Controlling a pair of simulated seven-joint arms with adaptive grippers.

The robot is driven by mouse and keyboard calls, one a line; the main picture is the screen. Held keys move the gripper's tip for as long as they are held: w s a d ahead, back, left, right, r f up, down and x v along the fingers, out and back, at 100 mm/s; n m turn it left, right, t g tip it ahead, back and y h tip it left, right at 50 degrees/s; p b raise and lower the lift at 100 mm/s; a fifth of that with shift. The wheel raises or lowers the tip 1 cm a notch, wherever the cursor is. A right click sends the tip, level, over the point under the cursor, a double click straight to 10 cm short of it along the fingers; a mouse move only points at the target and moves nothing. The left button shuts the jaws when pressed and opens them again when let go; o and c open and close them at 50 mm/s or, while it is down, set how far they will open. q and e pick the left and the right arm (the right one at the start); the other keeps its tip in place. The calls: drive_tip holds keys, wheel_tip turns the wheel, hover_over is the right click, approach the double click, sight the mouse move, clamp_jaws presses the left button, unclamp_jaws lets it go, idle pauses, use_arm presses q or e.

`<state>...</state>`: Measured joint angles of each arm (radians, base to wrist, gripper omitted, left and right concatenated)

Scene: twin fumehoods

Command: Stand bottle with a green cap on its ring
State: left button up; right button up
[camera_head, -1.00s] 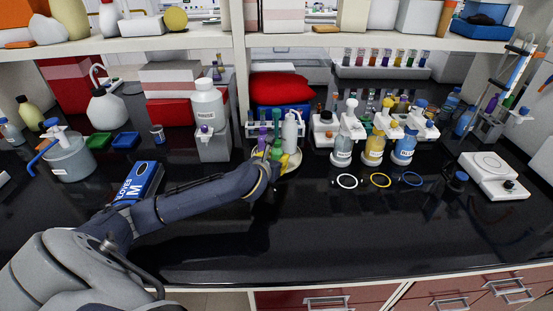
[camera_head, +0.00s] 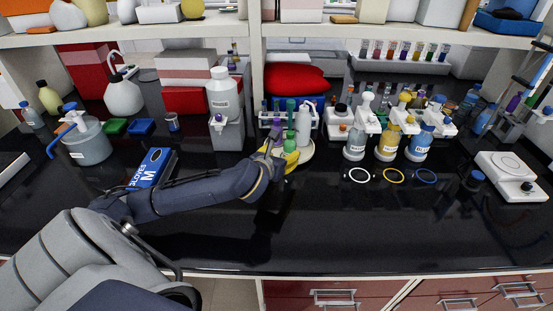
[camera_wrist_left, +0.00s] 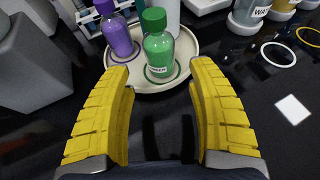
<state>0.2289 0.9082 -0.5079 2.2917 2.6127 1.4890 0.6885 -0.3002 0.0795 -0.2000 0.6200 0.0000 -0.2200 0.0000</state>
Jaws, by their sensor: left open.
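The green-capped bottle (camera_wrist_left: 158,46), filled with green liquid and labelled, stands upright on a round cream tray (camera_wrist_left: 186,50) in the left wrist view. A green ring (camera_wrist_left: 178,72) shows around its base. In the head view the bottle (camera_head: 290,143) is partly covered by my left gripper (camera_head: 284,157). The yellow fingers of my left gripper (camera_wrist_left: 161,74) are open and empty, one on either side, with the bottle just beyond the fingertips. A purple bottle (camera_wrist_left: 118,38) stands on the same tray, left of the green one. My right gripper is not in view.
A white bottle (camera_head: 304,125) stands at the tray's back. A grey block (camera_head: 227,132) is left of the tray. White, yellow and blue rings (camera_head: 358,175) lie on the bench to the right, before labelled bottles (camera_head: 388,142).

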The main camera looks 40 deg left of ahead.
use_arm(q)
drive_tip(key=shift+v, duration=2.55)
